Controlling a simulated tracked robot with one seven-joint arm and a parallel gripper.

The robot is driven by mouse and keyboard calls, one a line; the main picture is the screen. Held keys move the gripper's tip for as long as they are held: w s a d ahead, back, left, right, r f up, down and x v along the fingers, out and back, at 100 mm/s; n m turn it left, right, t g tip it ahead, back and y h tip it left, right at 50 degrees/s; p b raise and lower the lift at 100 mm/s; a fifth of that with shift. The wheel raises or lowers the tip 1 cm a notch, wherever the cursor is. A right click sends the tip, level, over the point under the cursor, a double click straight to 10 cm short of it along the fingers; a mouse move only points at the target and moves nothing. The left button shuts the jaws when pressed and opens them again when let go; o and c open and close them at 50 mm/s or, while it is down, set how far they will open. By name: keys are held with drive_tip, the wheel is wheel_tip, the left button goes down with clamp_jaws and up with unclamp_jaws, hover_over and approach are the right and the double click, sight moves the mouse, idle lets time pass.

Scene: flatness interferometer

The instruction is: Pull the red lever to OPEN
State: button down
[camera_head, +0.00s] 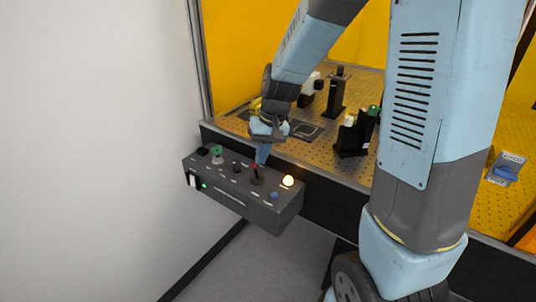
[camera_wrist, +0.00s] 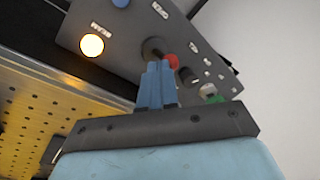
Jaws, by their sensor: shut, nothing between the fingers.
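The red lever is on the dark grey control box (camera_head: 230,196) at the table's front edge. Its red knob (camera_wrist: 171,61) shows in the wrist view just past my fingertips, and the lever (camera_head: 257,176) shows in the head view with its dark stem on the box top. My gripper (camera_head: 262,158) is shut, pointing down, with its fingertips at the lever. In the wrist view my gripper (camera_wrist: 157,68) sits right beside the red knob and overlaps it slightly; I cannot tell whether they touch. The lever's labels are too small to read.
The box also carries a lit lamp (camera_head: 288,180), a green knob (camera_head: 217,151), a black knob (camera_head: 236,167) and a blue button (camera_head: 275,195). Black optical mounts (camera_head: 352,135) stand on the perforated table (camera_head: 315,152). A white wall (camera_head: 90,140) is at left.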

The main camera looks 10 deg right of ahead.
drive_tip(key=shift+s+a, duration=0.3)
drive_tip(key=shift+a, duration=0.05)
drive_tip(key=shift+s, duration=0.1)
drive_tip(key=shift+r, duration=0.15)
drive_tip(key=shift+r, duration=0.65)
